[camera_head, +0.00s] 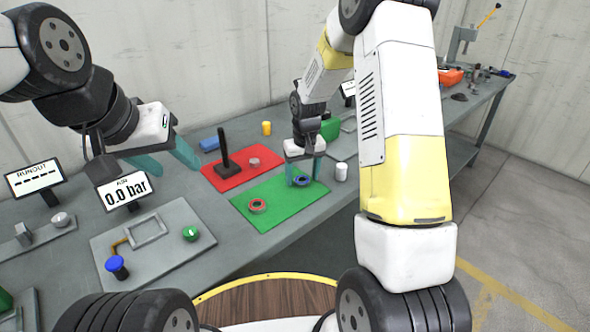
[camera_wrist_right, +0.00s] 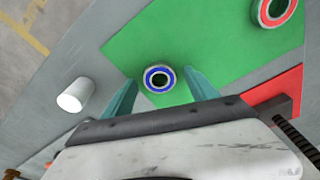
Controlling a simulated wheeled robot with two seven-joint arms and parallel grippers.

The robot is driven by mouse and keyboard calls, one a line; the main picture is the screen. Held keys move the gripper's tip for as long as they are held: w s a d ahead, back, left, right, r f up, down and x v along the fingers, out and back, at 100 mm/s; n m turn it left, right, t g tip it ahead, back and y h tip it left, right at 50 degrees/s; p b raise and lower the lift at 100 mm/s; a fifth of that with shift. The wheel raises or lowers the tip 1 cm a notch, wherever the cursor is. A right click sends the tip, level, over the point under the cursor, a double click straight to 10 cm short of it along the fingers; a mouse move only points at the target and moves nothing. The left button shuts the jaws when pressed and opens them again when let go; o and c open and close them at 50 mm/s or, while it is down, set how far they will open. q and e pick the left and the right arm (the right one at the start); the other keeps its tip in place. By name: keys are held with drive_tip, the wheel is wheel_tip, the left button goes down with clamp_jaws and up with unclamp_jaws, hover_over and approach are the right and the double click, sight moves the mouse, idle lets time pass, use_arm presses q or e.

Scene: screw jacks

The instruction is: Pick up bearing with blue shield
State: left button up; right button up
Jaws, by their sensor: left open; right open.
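The bearing with the blue shield (camera_head: 301,181) lies flat on the green mat (camera_head: 268,217) near its right corner. In the right wrist view the same bearing (camera_wrist_right: 159,79) shows its blue ring face up, between and just beyond my fingertips. My right gripper (camera_head: 303,178) is open above it, with the teal fingers on either side; contact cannot be told. It also shows in the right wrist view (camera_wrist_right: 160,88). A bearing with a red shield (camera_head: 257,206) lies on the same mat. My left gripper (camera_head: 172,160) is open and empty above the bench at the left.
A white cylinder (camera_head: 341,172) stands just right of the green mat. A red mat (camera_head: 232,179) behind holds a black upright tool (camera_head: 224,150) and a small metal part (camera_head: 254,163). A fixture plate (camera_head: 165,250) and displays stand at the left.

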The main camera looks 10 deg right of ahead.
drive_tip(key=shift+f, duration=0.15)
drive_tip(key=c, duration=1.4)
clamp_jaws()
